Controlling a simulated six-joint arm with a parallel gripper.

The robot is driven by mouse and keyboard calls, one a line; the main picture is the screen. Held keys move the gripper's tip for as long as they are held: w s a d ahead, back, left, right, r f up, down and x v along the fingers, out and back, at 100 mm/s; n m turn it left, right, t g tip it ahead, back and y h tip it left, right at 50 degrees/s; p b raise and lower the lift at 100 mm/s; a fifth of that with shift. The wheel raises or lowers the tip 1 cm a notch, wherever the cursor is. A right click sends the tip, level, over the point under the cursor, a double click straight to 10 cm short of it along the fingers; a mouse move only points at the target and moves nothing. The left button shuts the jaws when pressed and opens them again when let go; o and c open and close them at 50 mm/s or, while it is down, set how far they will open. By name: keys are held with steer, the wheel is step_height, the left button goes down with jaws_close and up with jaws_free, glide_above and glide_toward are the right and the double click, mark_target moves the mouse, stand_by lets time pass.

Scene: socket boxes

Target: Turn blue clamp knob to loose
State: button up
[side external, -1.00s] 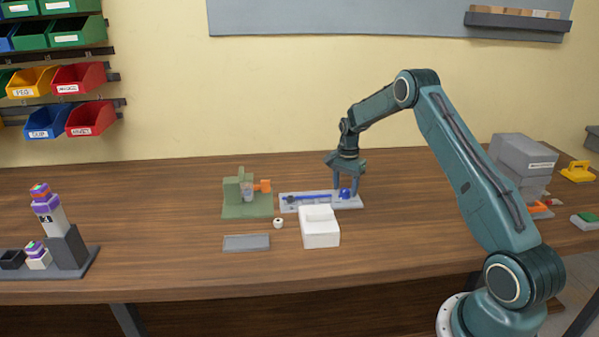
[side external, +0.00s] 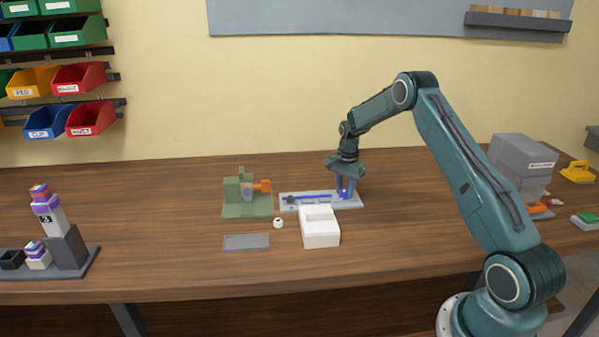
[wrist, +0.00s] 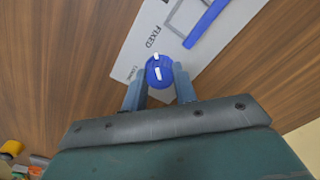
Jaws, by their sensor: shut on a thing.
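The blue clamp knob (wrist: 159,72) is round with a white pointer mark on top. It sits at the right end of a pale grey clamp board (side external: 290,207) that carries a long blue bar (side external: 312,195). In the wrist view the board (wrist: 133,58) has printed lettering that reads "FIXED" beside the knob, with smaller unreadable print near it. My gripper (side external: 345,191) points down over the knob. In the wrist view its two fingers (wrist: 160,90) stand on either side of the knob, shut on it. The fingers partly hide the knob in the side view.
A white open box (side external: 320,236) stands just in front of the board. A green fixture (side external: 246,205) with an orange part is to its left. A small white ring (side external: 278,223) and a grey plate (side external: 246,243) lie in front.

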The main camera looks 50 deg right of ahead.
steer(key=shift+n, duration=0.3)
steer(key=n, duration=0.8)
steer(key=shift+n, duration=0.4)
steer(key=n, duration=0.4)
steer(key=shift+n, duration=0.3)
steer(key=shift+r+n, duration=0.1)
steer(key=shift+n, duration=1.8)
steer(key=o, duration=1)
steer(key=shift+r, duration=0.1)
